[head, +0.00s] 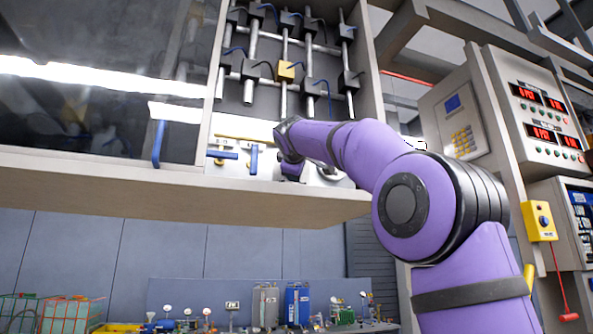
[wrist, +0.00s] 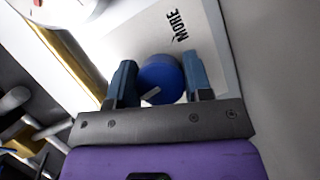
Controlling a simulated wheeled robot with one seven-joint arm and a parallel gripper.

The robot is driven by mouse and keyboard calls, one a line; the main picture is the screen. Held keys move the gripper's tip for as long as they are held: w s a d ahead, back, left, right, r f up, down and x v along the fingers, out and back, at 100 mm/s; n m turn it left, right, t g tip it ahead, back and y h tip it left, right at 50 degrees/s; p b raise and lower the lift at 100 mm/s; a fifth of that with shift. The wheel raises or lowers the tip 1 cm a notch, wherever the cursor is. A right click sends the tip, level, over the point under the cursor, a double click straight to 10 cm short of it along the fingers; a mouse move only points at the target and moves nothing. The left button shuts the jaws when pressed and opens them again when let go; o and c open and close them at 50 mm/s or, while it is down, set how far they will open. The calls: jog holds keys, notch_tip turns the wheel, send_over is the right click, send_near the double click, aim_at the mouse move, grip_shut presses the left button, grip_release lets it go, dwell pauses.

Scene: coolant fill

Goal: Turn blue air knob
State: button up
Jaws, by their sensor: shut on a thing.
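The blue air knob (wrist: 160,80) is a round blue knob with a pale mark on its face, in front of a white panel (wrist: 205,40) printed with the word MORE. My gripper (wrist: 160,88) has one dark finger on each side of the knob and is shut on it. In the head view, my purple arm reaches up to the cabinet's lower panel, and my gripper (head: 284,168) is partly hidden there. The knob cannot be made out clearly in the head view.
Blue-handled valves (head: 254,158) sit just left of my gripper on the panel. Pipes with black fittings and a yellow block (head: 286,70) are above. The cabinet's bottom ledge (head: 180,188) runs below. A control box (head: 540,110) stands at right.

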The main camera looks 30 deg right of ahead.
jog(key=m+y, duration=0.1)
jog(key=m, duration=0.2)
jog(key=shift+f+m+g+y, duration=0.1)
jog(key=shift+m+g+y, duration=0.2)
jog(key=shift+g, duration=0.1)
jog(key=shift+m+y, duration=0.9)
jog(key=shift+m, duration=0.4)
jog(key=o, duration=0.9)
jog(key=shift+s+a, duration=0.1)
jog(key=v, duration=1)
jog(key=shift+s+a, duration=0.15)
jog(key=shift+s, duration=0.15)
